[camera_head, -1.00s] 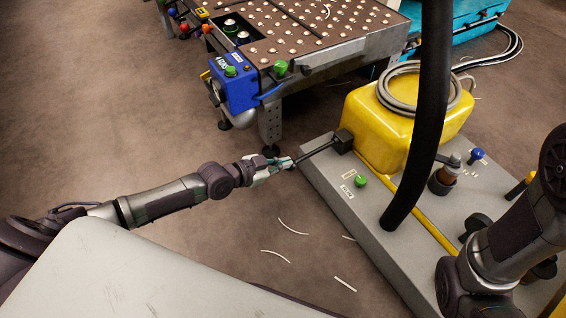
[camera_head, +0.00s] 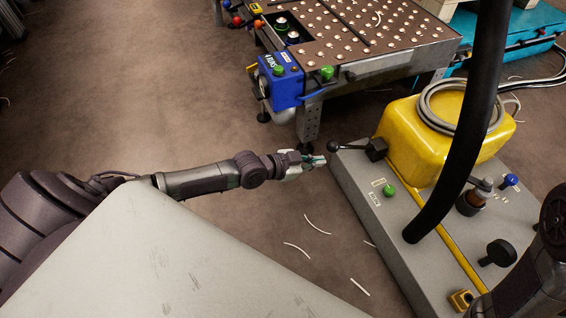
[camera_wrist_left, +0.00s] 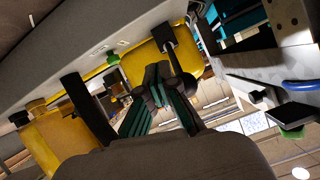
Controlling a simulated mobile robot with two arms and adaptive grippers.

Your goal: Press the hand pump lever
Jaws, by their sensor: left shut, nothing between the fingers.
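The hand pump lever (camera_head: 350,147) is a short black rod with a ball knob. It sticks out to the left from a black block (camera_head: 376,149) beside a yellow tank, nearly level in the head view. My left gripper (camera_head: 318,160) is shut and empty, just left of and slightly below the ball knob. In the left wrist view the knob (camera_wrist_left: 187,83) shows right beside the shut fingers (camera_wrist_left: 157,72); I cannot tell whether they touch. My right arm enters at the lower right, but its gripper is out of view.
The yellow tank (camera_head: 424,135) with a coiled hose stands on a grey base (camera_head: 375,222) with a green button (camera_head: 388,190) and knobs. A thick dark tube (camera_head: 465,150) crosses in front. A ball-topped table (camera_head: 385,45) with a blue box (camera_head: 280,80) stands behind. Brown floor is open left.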

